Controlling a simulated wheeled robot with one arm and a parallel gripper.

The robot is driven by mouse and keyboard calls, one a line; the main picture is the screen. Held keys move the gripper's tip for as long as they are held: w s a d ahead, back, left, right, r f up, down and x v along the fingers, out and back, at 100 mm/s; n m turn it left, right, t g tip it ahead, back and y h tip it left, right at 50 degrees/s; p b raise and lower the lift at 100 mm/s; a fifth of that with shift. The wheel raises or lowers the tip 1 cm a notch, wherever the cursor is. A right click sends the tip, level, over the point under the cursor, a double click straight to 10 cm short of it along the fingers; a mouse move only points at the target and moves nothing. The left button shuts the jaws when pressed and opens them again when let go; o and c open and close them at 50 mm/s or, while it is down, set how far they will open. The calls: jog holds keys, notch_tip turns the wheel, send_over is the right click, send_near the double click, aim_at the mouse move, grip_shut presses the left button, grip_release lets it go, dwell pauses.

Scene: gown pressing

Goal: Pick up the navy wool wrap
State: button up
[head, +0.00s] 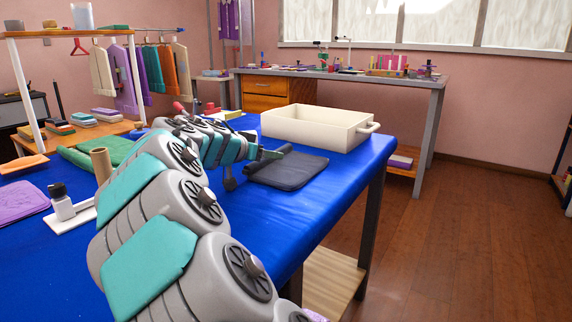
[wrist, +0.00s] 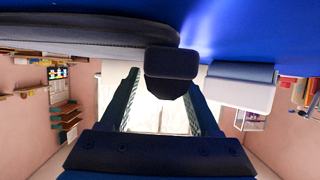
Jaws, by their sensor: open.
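The navy wool wrap (head: 292,170) is a dark, folded, flat bundle on the blue table, near its right edge. It appears in the wrist view as a dark layer (wrist: 70,32) along the upper left. My gripper (head: 274,153) is at the wrap's far-left side, low over the table. In the wrist view the two fingers of my gripper (wrist: 165,88) stand apart with nothing clearly held between them. A dark block partly covers the gap there. I cannot tell whether the fingers touch the wrap.
A cream tray (head: 310,129) with a side handle stands just behind the wrap, and shows in the wrist view (wrist: 240,93).

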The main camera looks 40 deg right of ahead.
grip_shut()
dwell(0.5)
